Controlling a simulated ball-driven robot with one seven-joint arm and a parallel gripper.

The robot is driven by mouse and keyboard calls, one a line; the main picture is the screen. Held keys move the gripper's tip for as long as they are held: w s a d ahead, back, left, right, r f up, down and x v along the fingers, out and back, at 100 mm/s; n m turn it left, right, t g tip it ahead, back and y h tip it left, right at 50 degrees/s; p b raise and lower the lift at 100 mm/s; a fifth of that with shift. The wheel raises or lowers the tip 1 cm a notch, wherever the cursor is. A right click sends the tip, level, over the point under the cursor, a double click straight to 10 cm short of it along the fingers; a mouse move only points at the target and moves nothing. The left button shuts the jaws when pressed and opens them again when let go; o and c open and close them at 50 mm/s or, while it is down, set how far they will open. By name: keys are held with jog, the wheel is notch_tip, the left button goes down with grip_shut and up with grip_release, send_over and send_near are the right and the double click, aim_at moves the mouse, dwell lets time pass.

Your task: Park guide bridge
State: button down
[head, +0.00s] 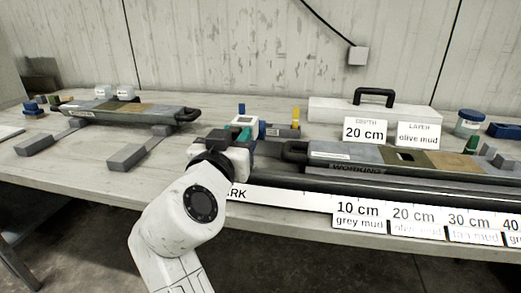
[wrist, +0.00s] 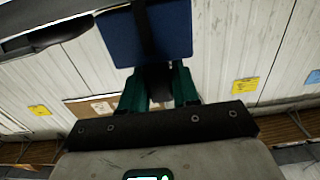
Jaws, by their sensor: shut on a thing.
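The right-hand liner (head: 330,150) lies in a dark cradle. A white strip (head: 290,198) in front has a partly covered word ending in "RK".
Depth cards, such as the 10 cm card (head: 358,214), line the front edge. A white box with a black handle (head: 375,97) stands behind, with a "20 cm" card (head: 365,130). A second liner (head: 130,112) rests on grey blocks (head: 140,148) at left. Blue and yellow pegs stand behind my gripper.

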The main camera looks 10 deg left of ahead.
jog(key=shift+a, duration=0.3)
jog(key=c, duration=0.9)
grip_release()
jog(key=shift+a, duration=0.2)
jog(key=s+p, duration=0.1)
jog(key=s, duration=0.9)
jog(key=shift+s, duration=0.4)
